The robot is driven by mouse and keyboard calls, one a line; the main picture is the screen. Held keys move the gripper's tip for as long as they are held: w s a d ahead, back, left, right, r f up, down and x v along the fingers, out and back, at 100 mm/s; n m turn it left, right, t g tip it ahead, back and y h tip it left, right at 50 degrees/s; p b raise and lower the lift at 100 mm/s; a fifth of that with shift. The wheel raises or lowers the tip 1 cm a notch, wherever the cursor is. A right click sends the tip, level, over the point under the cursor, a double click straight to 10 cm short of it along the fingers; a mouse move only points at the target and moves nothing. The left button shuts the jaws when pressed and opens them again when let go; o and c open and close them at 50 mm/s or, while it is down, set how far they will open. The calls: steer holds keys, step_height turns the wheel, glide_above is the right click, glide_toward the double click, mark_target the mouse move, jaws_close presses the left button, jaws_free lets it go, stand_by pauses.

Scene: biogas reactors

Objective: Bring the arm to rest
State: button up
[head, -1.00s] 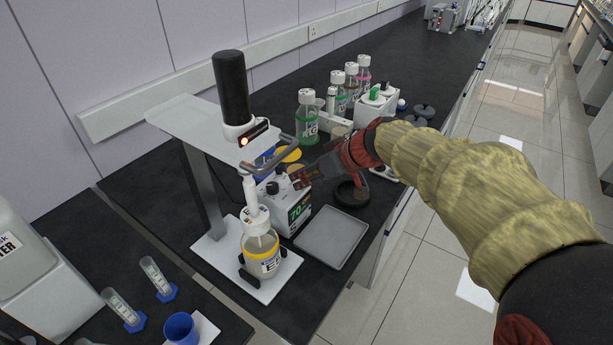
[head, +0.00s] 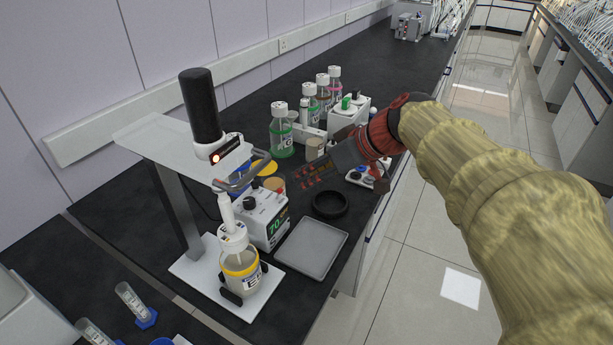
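My arm, in a yellowish sleeve, reaches in from the right of the head view. My gripper (head: 306,178) is dark with red parts and hangs above the black bench, pointing left. It is behind the black ring-shaped dish (head: 331,204) in the picture and close to the white box with a display (head: 263,219). Its fingers are small and dark here, so I cannot tell whether they are open or shut. I see no object clearly held in it.
A stirrer stand (head: 177,205) holds a yellow-banded bottle (head: 240,272) at the front. A grey tray (head: 312,249) lies near the bench edge. Several capped bottles, including a green-labelled one (head: 281,135), stand behind my gripper. The aisle floor (head: 408,230) at right is clear.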

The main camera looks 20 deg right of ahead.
stand_by(0.4)
steer(key=s+f+m+g+h+p, duration=0.1)
steer(key=s+f+m+g+h, duration=0.2)
steer(key=s+f+m, duration=0.55)
steer(key=s+a+r+n+p, duration=0.2)
steer(key=s+a+r+p, duration=0.1)
steer(key=s, duration=0.2)
steer(key=s+a+r+n+t+h+p, duration=0.1)
steer(key=s+a+r+n+p, duration=0.1)
steer(key=s, duration=0.4)
step_height(320, 180, up, 2)
steer(key=shift+a+r+n+h+p, duration=0.15)
steer(key=shift+a+n+h+p, duration=0.2)
steer(key=shift+a+p, duration=0.25)
steer(key=shift+s, duration=0.15)
